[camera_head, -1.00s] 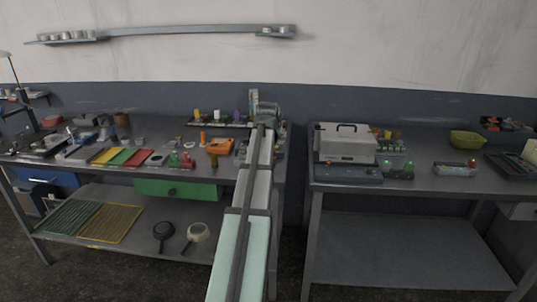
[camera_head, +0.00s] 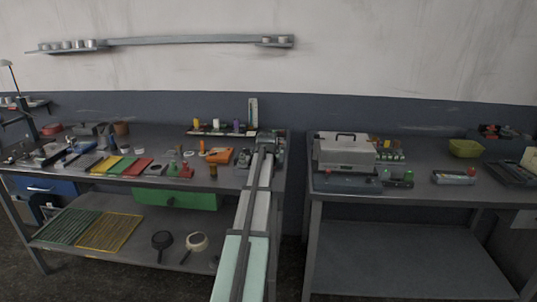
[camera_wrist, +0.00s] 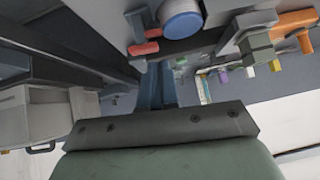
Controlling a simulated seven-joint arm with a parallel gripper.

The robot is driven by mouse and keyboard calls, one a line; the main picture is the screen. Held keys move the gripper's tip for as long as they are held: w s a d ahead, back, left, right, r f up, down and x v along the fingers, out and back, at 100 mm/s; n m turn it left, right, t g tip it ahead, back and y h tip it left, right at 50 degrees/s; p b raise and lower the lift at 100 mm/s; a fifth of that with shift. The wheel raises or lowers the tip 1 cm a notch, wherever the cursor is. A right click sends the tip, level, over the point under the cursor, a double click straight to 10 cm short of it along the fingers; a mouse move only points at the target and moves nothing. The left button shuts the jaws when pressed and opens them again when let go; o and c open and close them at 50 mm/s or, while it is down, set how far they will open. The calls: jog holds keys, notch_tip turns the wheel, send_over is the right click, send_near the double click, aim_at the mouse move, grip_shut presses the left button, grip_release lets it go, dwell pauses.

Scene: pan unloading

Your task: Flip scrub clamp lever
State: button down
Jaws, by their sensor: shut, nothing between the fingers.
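My gripper (camera_head: 268,142) is at the right end of the left bench, low over its top; it is small in the head view, and its fingers look closed with nothing held. The scrub clamp lever cannot be singled out for certain. In the wrist view a red-handled part (camera_wrist: 145,48) and a blue round part (camera_wrist: 182,22) show at the top, on or by a grey fixture. Whether either belongs to the clamp cannot be told. My arm hides part of the bench around the gripper in the head view.
A white case with a handle (camera_head: 345,149) stands on the right bench (camera_head: 420,200). A gap separates the benches. Pans (camera_head: 196,242) lie on the lower shelf.

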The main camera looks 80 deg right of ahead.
jog(key=shift+f, duration=0.8)
jog(key=shift+w, duration=0.1)
jog(key=shift+w+f+g, duration=0.15)
jog(key=shift+f+g, duration=0.25)
jog(key=shift+g, duration=0.1)
jog(key=shift+s+r, duration=0.3)
jog(key=shift+s, duration=0.45)
